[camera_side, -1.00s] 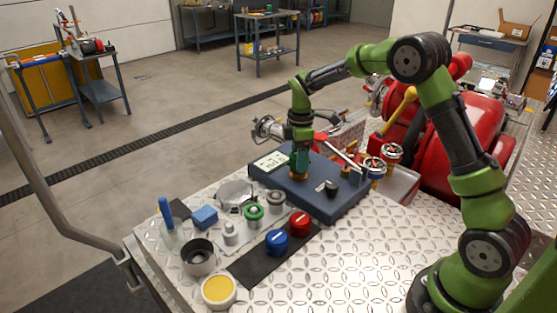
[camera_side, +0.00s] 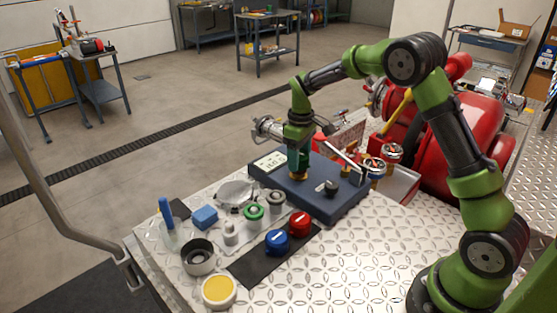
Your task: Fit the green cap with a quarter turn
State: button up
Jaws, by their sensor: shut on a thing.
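My gripper (camera_side: 298,167) points down over the dark blue console (camera_side: 338,207), near its left part, and is shut. A dark green piece (camera_side: 299,158), which I take to be the green cap, shows between the fingers. A brass-coloured fitting (camera_side: 298,175) shows directly below it at the console's top. The fingers hide much of the cap, so I cannot tell whether it is seated on the fitting or how far it is turned.
A blue cap (camera_side: 276,242) and a red cap (camera_side: 300,224) sit on a black mat (camera_side: 250,269). A green ring (camera_side: 253,212), a grey cup (camera_side: 198,257) and a yellow-topped tub (camera_side: 218,291) stand nearby. Gauges (camera_side: 391,153) stand right. The front right plate is clear.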

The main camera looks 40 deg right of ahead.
jog(key=shift+r+m, duration=0.2)
jog(key=shift+m, duration=1)
jog(key=o, duration=0.8)
jog(key=shift+c, duration=0.2)
jog(key=o, duration=0.7)
jog(key=shift+f, duration=0.15)
jog(key=shift+r, duration=3.5)
